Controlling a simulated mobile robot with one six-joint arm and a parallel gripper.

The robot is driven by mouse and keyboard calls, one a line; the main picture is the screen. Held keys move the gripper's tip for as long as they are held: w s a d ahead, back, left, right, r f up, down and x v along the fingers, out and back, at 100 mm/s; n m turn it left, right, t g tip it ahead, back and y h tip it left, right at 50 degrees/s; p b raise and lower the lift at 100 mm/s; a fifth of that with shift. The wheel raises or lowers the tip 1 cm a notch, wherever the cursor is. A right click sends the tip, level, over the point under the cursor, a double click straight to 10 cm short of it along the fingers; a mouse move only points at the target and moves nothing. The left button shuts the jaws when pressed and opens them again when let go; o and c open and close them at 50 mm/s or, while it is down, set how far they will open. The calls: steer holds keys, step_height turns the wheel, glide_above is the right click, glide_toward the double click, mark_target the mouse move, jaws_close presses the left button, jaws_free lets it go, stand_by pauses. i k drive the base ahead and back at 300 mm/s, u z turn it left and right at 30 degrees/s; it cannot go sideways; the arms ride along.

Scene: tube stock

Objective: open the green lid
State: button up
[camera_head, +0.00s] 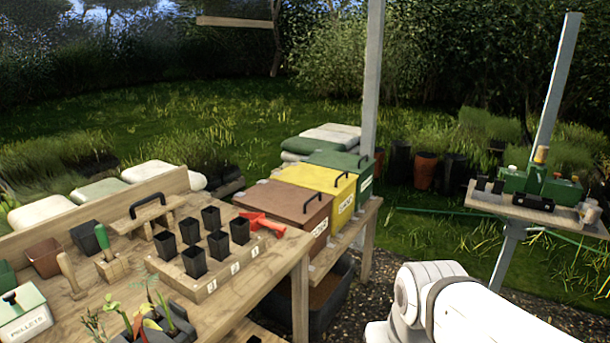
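The green lid (336,159) is on the farthest of three bins in a row on the bench's right end. It lies flat and looks shut, with a dark handle (363,161) at its right edge. The bin's front with a pale label (366,184) shows below it. A white arm, mine, enters at the lower right, well in front of and right of the bins. My gripper is outside the picture, so its state does not show. A small box with a pale green lid (20,302) stands at the lower left.
A yellow-lidded bin (315,177) and a brown-lidded bin (291,202) stand nearer than the green one. A grey post (372,90) rises close by the bins. Gravel lies right of the bench.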

mark_target(356, 165)
steer(key=z, duration=0.05)
steer(key=i, duration=1.1)
steer(key=z, duration=0.7)
steer(key=i, duration=1.1)
steer(key=z, duration=0.45)
steer(key=i, duration=1.55)
steer(key=u, duration=0.75)
steer(key=k, duration=0.7)
steer(key=u, duration=0.2)
steer(key=i, duration=0.8)
steer(key=z, duration=0.05)
